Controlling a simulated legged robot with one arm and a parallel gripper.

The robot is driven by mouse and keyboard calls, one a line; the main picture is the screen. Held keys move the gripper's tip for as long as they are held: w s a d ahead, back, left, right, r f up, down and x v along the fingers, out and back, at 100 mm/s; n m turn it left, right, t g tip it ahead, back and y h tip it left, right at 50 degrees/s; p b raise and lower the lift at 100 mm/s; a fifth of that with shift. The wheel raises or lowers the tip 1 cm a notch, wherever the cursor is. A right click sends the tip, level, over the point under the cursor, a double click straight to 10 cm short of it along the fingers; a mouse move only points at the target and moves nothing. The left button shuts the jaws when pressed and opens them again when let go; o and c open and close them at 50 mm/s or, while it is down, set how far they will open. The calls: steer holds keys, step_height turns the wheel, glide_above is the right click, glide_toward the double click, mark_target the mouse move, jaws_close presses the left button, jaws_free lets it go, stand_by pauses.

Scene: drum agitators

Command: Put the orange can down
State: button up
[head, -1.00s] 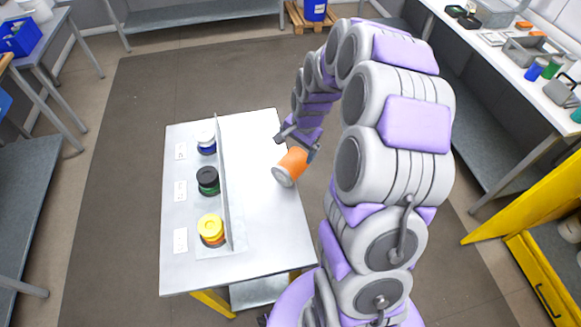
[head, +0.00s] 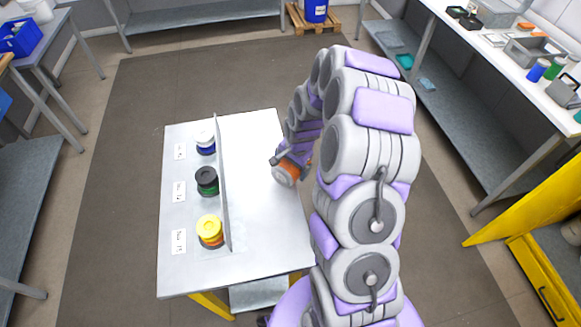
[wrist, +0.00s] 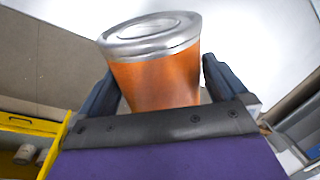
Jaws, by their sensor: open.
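The orange can (head: 285,174) has a silver end and is at the right side of the small white table (head: 262,215). In the wrist view the orange can (wrist: 158,80) is between the two dark fingers of my gripper (wrist: 160,72), its silver end away from the palm. The jaws are open, with a gap visible beside the right finger. In the head view my gripper (head: 292,161) partly hides the can, which looks tilted. I cannot tell whether its lower edge touches the table.
A thin upright divider (head: 224,190) runs along the table. Left of it stand a blue-and-white can (head: 206,144), a green can with a black top (head: 207,182) and a yellow-topped can (head: 210,230) beside white labels.

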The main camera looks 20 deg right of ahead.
steer(key=shift+c, duration=0.2)
steer(key=c, duration=1.3)
steer(key=shift+o, duration=0.2)
